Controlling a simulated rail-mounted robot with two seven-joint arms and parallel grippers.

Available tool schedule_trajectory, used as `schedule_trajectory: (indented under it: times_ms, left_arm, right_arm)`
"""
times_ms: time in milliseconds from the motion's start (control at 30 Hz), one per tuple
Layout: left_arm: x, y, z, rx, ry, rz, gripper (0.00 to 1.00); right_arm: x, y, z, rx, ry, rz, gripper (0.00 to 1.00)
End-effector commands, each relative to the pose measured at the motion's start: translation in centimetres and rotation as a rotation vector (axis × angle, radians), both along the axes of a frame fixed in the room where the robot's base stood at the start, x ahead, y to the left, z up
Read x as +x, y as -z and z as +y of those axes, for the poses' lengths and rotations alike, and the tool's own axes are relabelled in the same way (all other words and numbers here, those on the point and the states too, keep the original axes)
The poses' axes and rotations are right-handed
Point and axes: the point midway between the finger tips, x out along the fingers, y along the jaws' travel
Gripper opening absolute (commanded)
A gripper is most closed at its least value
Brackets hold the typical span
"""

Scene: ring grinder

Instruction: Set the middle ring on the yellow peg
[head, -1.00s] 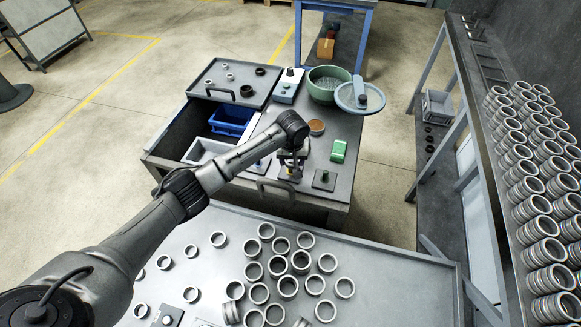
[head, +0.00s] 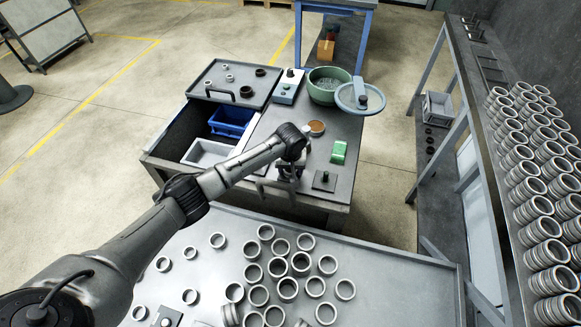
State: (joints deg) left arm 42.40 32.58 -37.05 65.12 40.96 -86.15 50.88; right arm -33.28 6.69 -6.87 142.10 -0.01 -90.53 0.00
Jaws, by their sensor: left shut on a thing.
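My left gripper (head: 289,172) is over the front part of the grey workbench (head: 338,192), pointing down. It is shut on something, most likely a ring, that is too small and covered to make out. The yellow peg is hidden behind my gripper and wrist, so I cannot tell whether a ring is around it. Several grey rings (head: 301,262) lie loose on the nearer table. My right gripper is out of view.
A green block (head: 339,151), a brown round dish (head: 317,127), a green bowl (head: 315,94) and a blue-rimmed round device (head: 374,96) stand behind. A tray with rings (head: 207,82) and an open drawer with a blue bin (head: 231,121) lie left. Stacked rings (head: 540,200) fill the right shelf.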

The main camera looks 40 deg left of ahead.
Motion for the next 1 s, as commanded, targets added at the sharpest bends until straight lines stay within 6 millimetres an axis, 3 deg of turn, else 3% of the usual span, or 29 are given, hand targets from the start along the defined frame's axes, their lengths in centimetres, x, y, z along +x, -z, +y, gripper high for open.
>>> schedule_trajectory:
  times_ms: [267,567,733,1000]
  left_arm:
    - [0.0,0.0,0.0,0.000,0.000,0.000,0.80]
    - [0.0,-0.2,0.0,0.001,0.001,-0.001,0.80]
    - [-0.1,-2.4,-0.2,0.000,0.002,-0.003,0.80]
    - [-0.6,-7.5,-0.5,0.000,0.001,-0.004,0.80]
  right_arm:
    - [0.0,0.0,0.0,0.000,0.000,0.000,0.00]
    - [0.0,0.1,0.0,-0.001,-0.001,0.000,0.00]
    - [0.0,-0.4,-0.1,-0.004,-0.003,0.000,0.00]
    - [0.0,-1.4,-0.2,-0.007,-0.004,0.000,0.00]
